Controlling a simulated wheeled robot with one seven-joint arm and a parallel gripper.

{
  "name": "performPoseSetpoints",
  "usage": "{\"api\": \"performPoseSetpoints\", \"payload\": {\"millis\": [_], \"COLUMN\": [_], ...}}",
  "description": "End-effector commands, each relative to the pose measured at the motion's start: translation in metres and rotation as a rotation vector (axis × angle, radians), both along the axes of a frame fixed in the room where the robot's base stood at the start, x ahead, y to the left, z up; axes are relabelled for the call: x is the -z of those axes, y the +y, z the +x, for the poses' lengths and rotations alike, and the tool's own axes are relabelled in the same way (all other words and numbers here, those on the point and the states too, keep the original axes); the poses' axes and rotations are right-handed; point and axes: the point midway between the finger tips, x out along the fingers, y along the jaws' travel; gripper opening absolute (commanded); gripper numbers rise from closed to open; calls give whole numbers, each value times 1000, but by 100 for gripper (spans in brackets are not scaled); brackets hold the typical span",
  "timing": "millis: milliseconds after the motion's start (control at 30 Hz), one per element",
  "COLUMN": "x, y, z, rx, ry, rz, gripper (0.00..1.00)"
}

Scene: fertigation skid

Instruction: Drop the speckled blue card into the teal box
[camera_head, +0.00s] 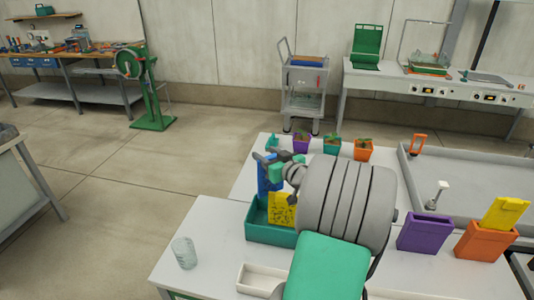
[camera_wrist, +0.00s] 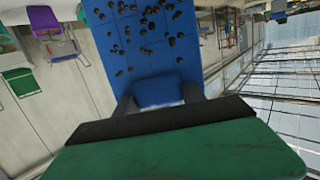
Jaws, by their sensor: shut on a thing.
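The speckled blue card (camera_wrist: 140,40) fills the top middle of the wrist view, with dark spots on its face. My gripper (camera_wrist: 158,95) is shut on its near end. In the head view, my gripper (camera_head: 268,160) holds the blue card (camera_head: 266,184) hanging about upright over the left back part of the teal box (camera_head: 270,235). The card's lower edge is near the box's rim; I cannot tell whether it is inside. A speckled yellow card (camera_head: 283,210) shows in the teal box, partly hidden by my arm.
A purple box (camera_head: 424,233) and an orange box (camera_head: 484,242) with a yellow card (camera_head: 505,212) sticking out stand at right. A clear glass (camera_head: 184,252) and a white tray (camera_head: 258,280) are in front. Small plant pots (camera_head: 332,146) stand behind. White table is bare around the glass.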

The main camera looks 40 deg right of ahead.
Motion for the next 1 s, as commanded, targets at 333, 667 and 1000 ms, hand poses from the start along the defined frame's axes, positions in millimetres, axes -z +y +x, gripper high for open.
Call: {"api": "performPoseSetpoints", "payload": {"millis": [333, 667, 1000], "x": [6, 8, 8], "y": [0, 0, 0], "z": [0, 0, 0], "rx": [1, 1, 1], "ry": [-3, -2, -2], "rz": [-2, -2, -2], "gripper": [0, 55, 68]}}
